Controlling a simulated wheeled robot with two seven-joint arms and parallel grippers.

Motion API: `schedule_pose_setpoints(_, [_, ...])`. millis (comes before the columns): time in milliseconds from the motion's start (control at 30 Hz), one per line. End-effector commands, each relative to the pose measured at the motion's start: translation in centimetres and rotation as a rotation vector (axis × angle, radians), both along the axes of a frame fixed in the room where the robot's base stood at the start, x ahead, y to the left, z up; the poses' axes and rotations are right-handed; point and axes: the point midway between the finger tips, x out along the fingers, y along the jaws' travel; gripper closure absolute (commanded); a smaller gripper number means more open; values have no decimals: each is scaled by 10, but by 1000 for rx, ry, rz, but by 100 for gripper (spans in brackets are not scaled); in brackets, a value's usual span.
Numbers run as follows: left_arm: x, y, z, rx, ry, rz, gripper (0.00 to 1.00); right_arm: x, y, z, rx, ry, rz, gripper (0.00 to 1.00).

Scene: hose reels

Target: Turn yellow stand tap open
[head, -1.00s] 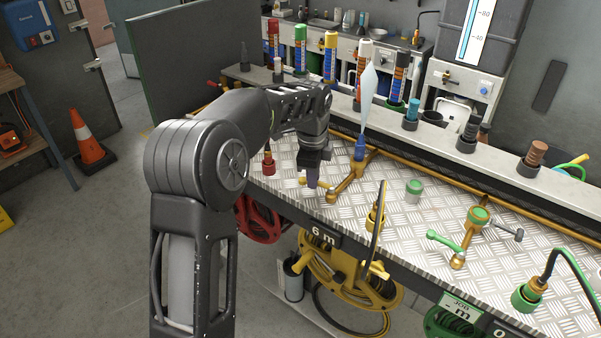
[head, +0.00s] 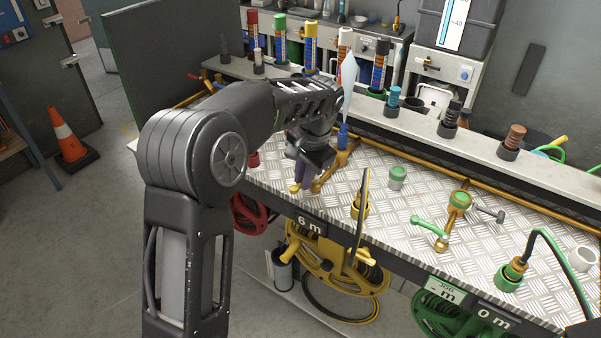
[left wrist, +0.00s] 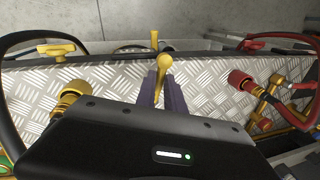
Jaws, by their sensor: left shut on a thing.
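The yellow stand tap (head: 322,181) rises from the brass pipe on the tread-plate bench, left of centre in the head view. My left gripper (head: 304,176) is at it, pointing down, with its wrist hiding much of the tap. In the left wrist view the purple fingers of my left gripper (left wrist: 161,92) are shut on the yellow tap lever (left wrist: 164,63), whose round end shows between them. A bit of yellow lever (head: 294,188) also shows below the fingers in the head view. My right gripper is not in view.
A yellow hose coupling (head: 360,207) stands at the bench edge above the yellow hose reel (head: 328,262). A green-handled tap (head: 459,202) is farther right. A red coupling (left wrist: 240,79) shows beside the fingers in the left wrist view. A blue nozzle piece (head: 342,136) stands behind the tap.

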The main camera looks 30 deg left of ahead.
Motion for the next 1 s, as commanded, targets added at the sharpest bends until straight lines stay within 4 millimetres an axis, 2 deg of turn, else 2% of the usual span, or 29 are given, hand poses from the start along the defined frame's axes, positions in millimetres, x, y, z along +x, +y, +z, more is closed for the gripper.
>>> schedule_pose_setpoints(333, [-1, -10, 0, 0, 1, 196, 100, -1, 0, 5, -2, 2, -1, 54])
schedule_pose_setpoints(900, [-1, -12, 0, -1, 1, 237, 100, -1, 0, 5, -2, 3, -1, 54])
schedule_pose_setpoints(933, [-1, -12, 0, -1, 1, 237, 84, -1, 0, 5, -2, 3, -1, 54])
schedule_pose_setpoints(1000, [-1, -12, 0, -1, 1, 237, 79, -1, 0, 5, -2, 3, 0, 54])
